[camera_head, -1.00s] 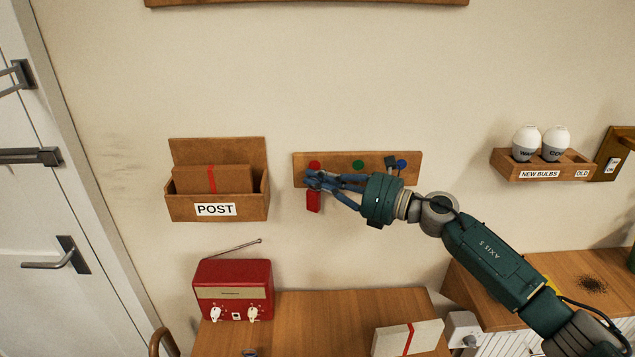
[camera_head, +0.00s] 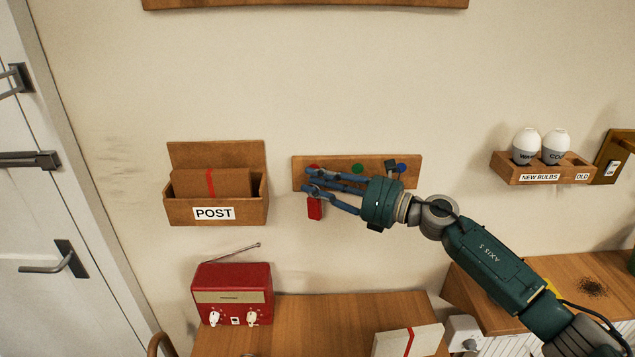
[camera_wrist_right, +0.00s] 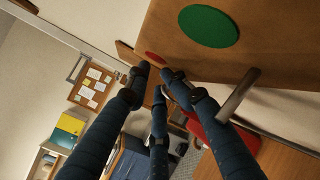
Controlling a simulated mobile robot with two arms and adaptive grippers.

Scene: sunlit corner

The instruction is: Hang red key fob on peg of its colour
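The red key fob (camera_head: 314,209) hangs below the red end of the wooden peg board (camera_head: 340,185) on the wall. My right gripper (camera_head: 309,181) is in front of that end, its fingers spread apart, one above the other, just above the fob. The fingers partly cover the red dot (camera_head: 313,167) and hide its peg, so I cannot see how the fob's top is held. In the right wrist view the fingers (camera_wrist_right: 153,73) are apart near the red dot (camera_wrist_right: 155,58), and the green dot (camera_wrist_right: 209,26) is close by. My left gripper is not in view.
A POST box (camera_head: 214,213) is on the wall to the left. A red radio (camera_head: 232,292) and a white parcel (camera_head: 390,342) are on the desk (camera_head: 320,315) below. A bulb rack (camera_head: 540,172) is at the right.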

